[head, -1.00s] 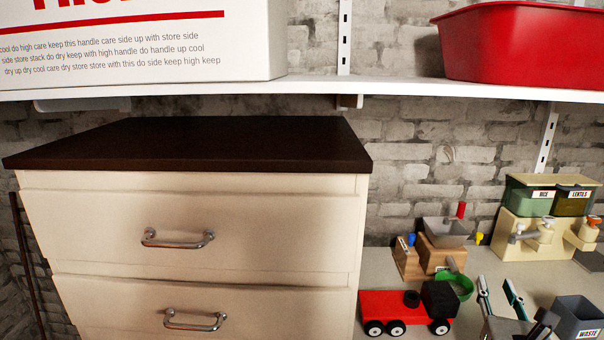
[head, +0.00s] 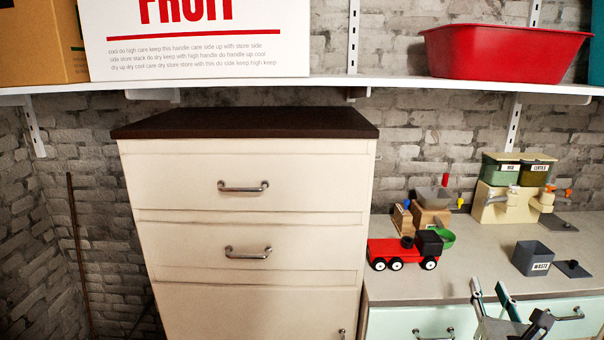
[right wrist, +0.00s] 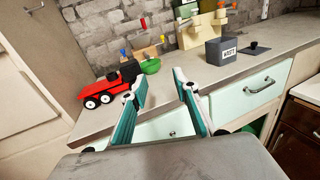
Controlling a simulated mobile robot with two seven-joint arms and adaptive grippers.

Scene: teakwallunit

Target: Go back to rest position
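My right gripper (head: 491,298) shows at the lower right of the head view, in front of the counter's front edge. In the right wrist view its two teal-lined fingers (right wrist: 160,95) stand apart with nothing between them. It is open and empty. My left gripper is not in either view.
A cream drawer cabinet (head: 250,185) stands left of the grey counter (head: 460,265). On the counter are a red toy truck (head: 400,250), a green bowl (head: 447,239), a grey waste bin (head: 532,258) and a dispenser (head: 505,200). A shelf above holds a red tub (head: 505,50).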

